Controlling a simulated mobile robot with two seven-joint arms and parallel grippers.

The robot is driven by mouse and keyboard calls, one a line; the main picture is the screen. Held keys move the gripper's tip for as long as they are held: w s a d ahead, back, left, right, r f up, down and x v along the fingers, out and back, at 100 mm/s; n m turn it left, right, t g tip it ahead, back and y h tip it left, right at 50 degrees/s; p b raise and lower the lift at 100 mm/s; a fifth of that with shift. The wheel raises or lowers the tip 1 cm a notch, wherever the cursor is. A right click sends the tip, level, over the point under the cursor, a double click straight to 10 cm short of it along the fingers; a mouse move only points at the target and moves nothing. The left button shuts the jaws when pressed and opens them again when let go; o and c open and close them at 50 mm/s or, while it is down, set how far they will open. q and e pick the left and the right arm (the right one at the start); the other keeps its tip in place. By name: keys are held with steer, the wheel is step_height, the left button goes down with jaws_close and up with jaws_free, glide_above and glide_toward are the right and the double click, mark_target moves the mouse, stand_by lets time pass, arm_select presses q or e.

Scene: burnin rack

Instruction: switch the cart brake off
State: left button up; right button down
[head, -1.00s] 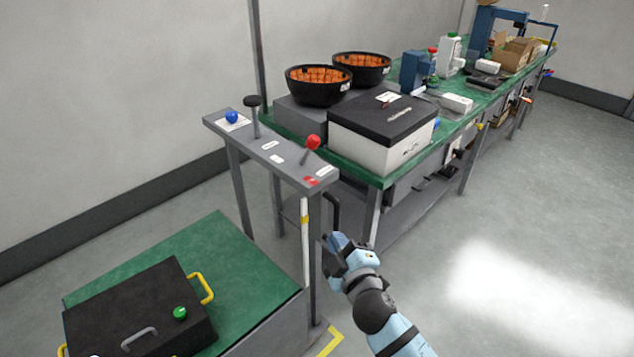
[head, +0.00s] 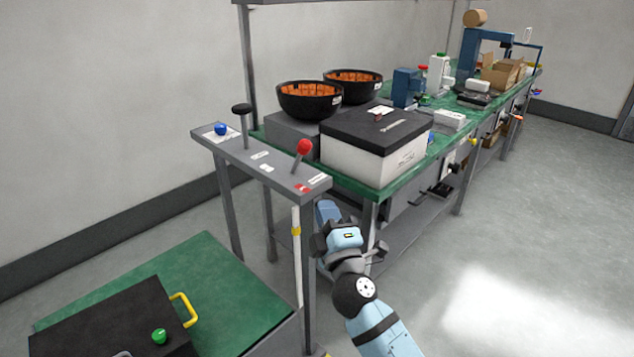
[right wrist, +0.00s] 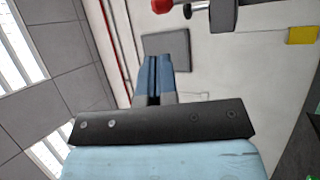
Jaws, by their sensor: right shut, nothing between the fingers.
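A narrow grey control panel (head: 228,152) stands on legs at the near end of the bench. It carries a red-knobbed lever (head: 303,148), a black-knobbed lever (head: 242,110) and a blue button (head: 221,129). The labels beside them are too small to read, so I cannot tell which control is the brake. My right gripper (head: 327,211) is shut and empty, just below and right of the panel's near end, apart from the red lever. In the right wrist view its closed blue fingers (right wrist: 154,75) point up, with a red knob (right wrist: 162,5) at the top edge. My left gripper is not shown.
A green-topped platform (head: 215,275) at lower left bears a black case (head: 100,325) with a yellow handle and a green knob. The green bench (head: 385,190) behind the panel holds a black-lidded white box (head: 370,155) and two black bowls. Open floor lies to the right.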

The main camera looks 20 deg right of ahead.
mark_target(306, 151)
steer(key=p+x, duration=0.4)
steer(key=x, duration=0.8)
steer(key=shift+w, duration=0.15)
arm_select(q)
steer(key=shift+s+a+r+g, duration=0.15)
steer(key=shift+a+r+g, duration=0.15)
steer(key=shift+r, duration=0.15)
arm_select(e)
steer(key=shift+w+r, duration=0.15)
steer(key=shift+w, duration=0.35)
arm_select(q)
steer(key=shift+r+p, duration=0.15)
steer(key=shift+p, duration=0.15)
